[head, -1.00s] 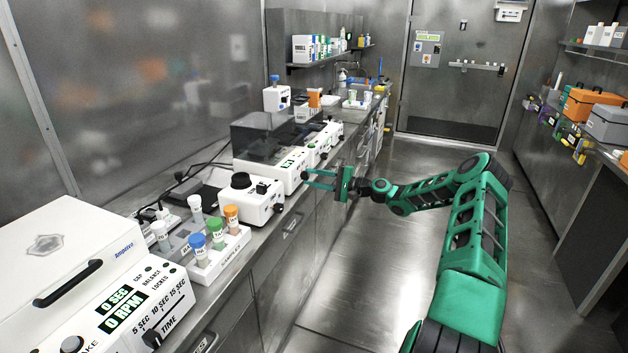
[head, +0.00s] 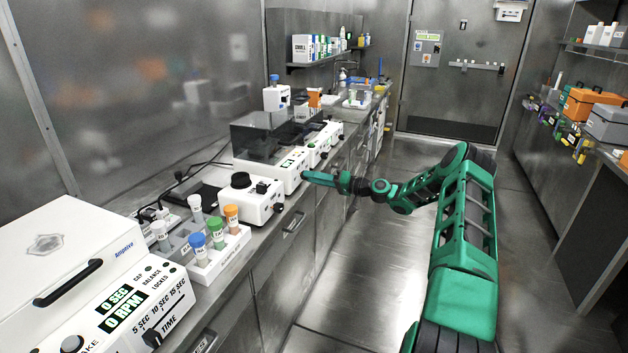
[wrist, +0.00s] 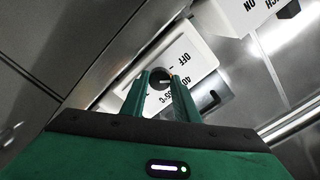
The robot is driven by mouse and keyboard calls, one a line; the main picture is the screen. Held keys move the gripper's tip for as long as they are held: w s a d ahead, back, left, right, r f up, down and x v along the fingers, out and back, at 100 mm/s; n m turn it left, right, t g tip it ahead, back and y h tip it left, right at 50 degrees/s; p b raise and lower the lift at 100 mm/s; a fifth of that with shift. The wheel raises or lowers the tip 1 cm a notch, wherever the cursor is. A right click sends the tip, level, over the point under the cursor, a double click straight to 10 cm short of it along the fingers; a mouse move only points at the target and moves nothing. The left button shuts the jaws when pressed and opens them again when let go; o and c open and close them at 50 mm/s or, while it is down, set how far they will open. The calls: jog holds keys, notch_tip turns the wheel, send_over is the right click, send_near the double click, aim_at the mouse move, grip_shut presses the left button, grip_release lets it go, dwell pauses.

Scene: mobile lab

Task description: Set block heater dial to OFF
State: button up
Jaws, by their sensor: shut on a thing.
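The block heater (head: 270,172) is a white unit with a dark see-through cover on the left counter. In the wrist view its white front panel (wrist: 196,62) carries the marks OFF, 40 and 65°C beside a round dark dial (wrist: 159,79). My green gripper (head: 309,177) reaches it from the right, level with the front panel. In the wrist view my gripper (wrist: 159,80) has one finger on each side of the dial and is shut on it. The fingers partly cover the dial, and I cannot tell which mark it points to.
A white device with a black round top (head: 250,198) stands nearer on the counter, beside a rack of capped tubes (head: 222,255). A large white centrifuge (head: 85,262) fills the near left. More white devices (head: 322,140) stand beyond the heater. The floor (head: 365,280) right of the counter is clear.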

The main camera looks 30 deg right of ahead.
jog(key=n, duration=0.6)
jog(key=shift+d+f, duration=0.2)
jog(key=shift+f, duration=0.1)
jog(key=shift+n, duration=0.3)
jog(key=o, duration=1.1)
jog(key=shift+w+f, duration=0.1)
jog(key=shift+c, duration=0.2)
jog(key=v, duration=1)
jog(key=shift+s+d, duration=0.2)
jog(key=shift+s, duration=0.1)
